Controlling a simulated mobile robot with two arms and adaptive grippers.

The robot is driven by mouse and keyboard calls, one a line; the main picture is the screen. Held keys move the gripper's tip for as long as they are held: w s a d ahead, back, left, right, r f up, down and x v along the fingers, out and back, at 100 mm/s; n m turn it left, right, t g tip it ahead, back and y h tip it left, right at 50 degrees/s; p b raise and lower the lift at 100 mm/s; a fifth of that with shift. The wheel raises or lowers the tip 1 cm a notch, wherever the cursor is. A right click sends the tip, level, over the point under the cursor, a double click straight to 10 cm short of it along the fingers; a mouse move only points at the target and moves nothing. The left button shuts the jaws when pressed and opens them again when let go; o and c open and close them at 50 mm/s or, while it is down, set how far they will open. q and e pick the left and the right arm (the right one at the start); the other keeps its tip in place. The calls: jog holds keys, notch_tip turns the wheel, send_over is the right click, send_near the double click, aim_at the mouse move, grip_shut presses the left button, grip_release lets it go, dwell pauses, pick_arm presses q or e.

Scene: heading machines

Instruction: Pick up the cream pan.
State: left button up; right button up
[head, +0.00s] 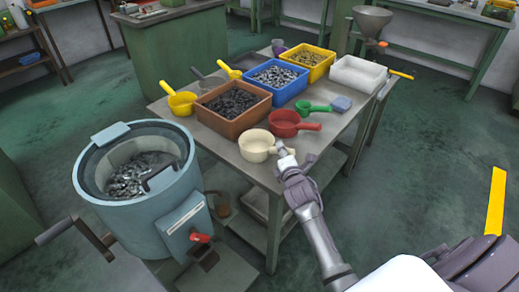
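The cream pan (256,146) stands upright near the front edge of the grey worktable (218,142). It is a round, open pan, and its short handle points right toward my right gripper (285,160). My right arm reaches up from the bottom of the head view. The gripper is at the handle end of the pan, overlapping it in the picture. The fingertips are small and partly hidden, so I cannot tell whether they are open, shut or touching the handle. My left gripper is not in view.
A red pan (284,123) sits close behind the cream pan. Orange (234,105), blue (277,81) and yellow (308,62) bins hold small metal parts. Yellow scoops, a green pan (313,107) and a white tray (357,75) share the table. A blue-grey drum machine (142,190) stands front left.

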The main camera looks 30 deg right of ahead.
grip_shut()
jog(key=shift+r, duration=0.2)
